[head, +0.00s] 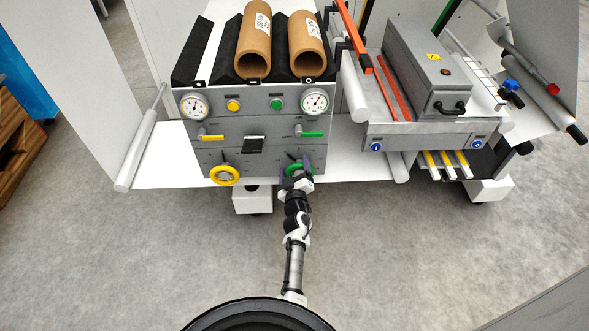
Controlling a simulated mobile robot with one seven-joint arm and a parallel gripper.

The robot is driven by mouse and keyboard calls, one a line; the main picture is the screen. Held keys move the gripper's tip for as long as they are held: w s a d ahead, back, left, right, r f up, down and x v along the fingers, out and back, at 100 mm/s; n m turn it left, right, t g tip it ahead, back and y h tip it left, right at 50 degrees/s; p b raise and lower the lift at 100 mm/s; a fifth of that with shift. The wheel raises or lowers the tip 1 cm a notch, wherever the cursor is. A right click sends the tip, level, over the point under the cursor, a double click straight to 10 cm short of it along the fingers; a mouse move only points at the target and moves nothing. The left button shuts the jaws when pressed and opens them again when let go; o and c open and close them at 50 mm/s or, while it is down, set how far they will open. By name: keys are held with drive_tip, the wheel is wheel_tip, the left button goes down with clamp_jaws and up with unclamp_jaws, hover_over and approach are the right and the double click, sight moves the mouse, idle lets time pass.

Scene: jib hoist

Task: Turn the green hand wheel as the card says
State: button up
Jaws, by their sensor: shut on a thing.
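The green hand wheel (290,170) sits low on the right side of the grey control panel (252,157). My gripper (294,176) is at this wheel, shut on it; it hides the wheel's middle and lower right. A yellow hand wheel (225,176) is at the lower left of the same panel, apart from my gripper. A small black plate (253,145) is at the panel's middle; I cannot tell whether it is the card, and no writing on it is readable.
Above the wheels are a yellow lever (211,137), a green lever (310,134) and two gauges (194,106). Two cardboard tubes (255,45) lie on top. A grey box (425,65) with a black handle stands to the right. The floor in front is clear.

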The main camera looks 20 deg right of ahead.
drive_tip(key=shift+f, duration=0.1)
drive_tip(key=o, duration=0.7)
drive_tip(key=shift+d, duration=0.1)
drive_tip(key=shift+s, duration=0.1)
drive_tip(key=p+v, duration=0.2)
drive_tip(key=v, duration=1.1)
drive_tip(key=shift+s, duration=0.35)
